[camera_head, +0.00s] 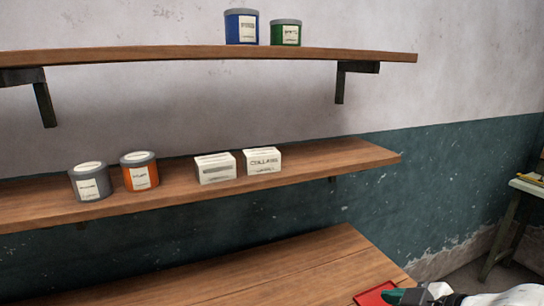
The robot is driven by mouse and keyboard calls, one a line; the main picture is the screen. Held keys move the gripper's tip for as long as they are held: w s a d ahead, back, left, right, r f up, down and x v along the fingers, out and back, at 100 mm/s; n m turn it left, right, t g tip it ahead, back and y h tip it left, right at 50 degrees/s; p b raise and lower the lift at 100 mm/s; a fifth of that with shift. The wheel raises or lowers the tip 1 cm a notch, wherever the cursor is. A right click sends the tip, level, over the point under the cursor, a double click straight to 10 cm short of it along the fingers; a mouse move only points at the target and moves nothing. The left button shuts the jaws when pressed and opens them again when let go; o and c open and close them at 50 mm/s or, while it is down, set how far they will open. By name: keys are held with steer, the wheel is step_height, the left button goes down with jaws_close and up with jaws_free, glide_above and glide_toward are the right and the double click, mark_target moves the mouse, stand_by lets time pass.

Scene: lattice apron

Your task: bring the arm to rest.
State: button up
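My gripper (408,296) shows only in part at the bottom right edge of the head view. It is dark with a green part, and my white arm runs off to the right behind it. It is beside a red flat thing (374,294) at the table's right end; I cannot tell whether they touch. The fingertips are too small and cut off to show whether they are open or shut, or whether they hold anything.
A wooden table (290,268) lies below two wall shelves. The lower shelf (330,157) holds a grey can, an orange can and two white boxes. The upper shelf (200,53) holds a blue can and a green can. Another table (530,187) stands far right.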

steer(key=s+d+f+m+g+h+b, duration=0.1)
steer(key=s+d+f+m+g+b, duration=0.1)
steer(key=s+f, duration=0.7)
steer(key=s+d+f+m+g+h+b, duration=0.2)
steer(key=s+f+m+b, duration=0.2)
steer(key=s+f, duration=0.5)
steer(key=s+d+f+m+g+h+b, duration=0.2)
steer(key=s+f, duration=0.7)
steer(key=f, duration=0.9)
steer(key=m+g+b, duration=0.1)
steer(key=m+b, duration=0.1)
steer(key=shift+s+d+f+m, duration=0.15)
steer(key=shift+s+d+m, duration=0.1)
steer(key=shift+d+m, duration=0.05)
steer(key=shift+c, duration=0.3)
